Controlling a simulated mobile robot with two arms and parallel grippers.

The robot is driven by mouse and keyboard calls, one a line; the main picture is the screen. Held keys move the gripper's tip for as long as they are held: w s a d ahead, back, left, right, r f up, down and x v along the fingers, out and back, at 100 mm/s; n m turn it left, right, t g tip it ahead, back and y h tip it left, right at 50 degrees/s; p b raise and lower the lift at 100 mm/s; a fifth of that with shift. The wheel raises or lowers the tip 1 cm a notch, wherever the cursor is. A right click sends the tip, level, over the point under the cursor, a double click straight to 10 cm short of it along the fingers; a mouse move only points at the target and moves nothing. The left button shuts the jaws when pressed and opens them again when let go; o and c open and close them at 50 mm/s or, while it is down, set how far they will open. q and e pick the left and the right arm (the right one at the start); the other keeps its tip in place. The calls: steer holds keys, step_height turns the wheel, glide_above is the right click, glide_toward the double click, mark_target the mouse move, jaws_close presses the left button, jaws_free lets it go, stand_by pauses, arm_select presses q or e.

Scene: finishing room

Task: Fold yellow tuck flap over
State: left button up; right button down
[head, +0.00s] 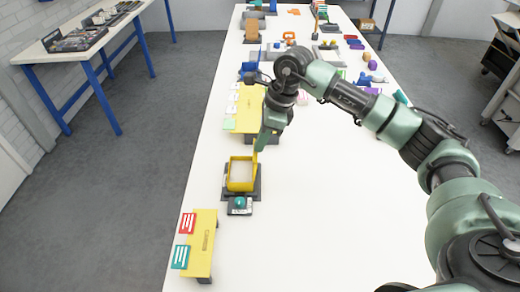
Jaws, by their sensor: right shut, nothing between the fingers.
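A yellow open frame-like box (231,184) sits on a dark grey base on the long white table. A narrow yellow flap (254,162) stands up along its right side; I take it to be the tuck flap. My right gripper (261,146) reaches down from the upper right, shut and empty. Its fingertips are at the top of the flap in the picture; I cannot tell whether they touch it. The gripper hides part of what lies behind it. My left gripper is not in view.
A small dark block with a teal knob (240,202) stands in front of the base. A yellow stand (204,245) with red and teal cards is nearer. A yellow panel (250,108) lies behind. The table's right front area (320,220) is clear.

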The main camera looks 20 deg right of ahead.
steer(key=shift+w+a+f, duration=0.15)
steer(key=shift+w+a, duration=0.05)
steer(key=shift+a, duration=0.15)
steer(key=shift+a+f+b, duration=0.1)
steer(key=shift+b, duration=0.25)
steer(key=shift+w+a+f, duration=0.15)
steer(key=shift+a, duration=0.15)
steer(key=shift+f+b, duration=0.1)
steer(key=shift+b, duration=0.2)
stand_by(0.4)
stand_by(0.5)
step_height(320, 180, up, 10)
steer(key=p, duration=0.5)
stand_by(0.5)
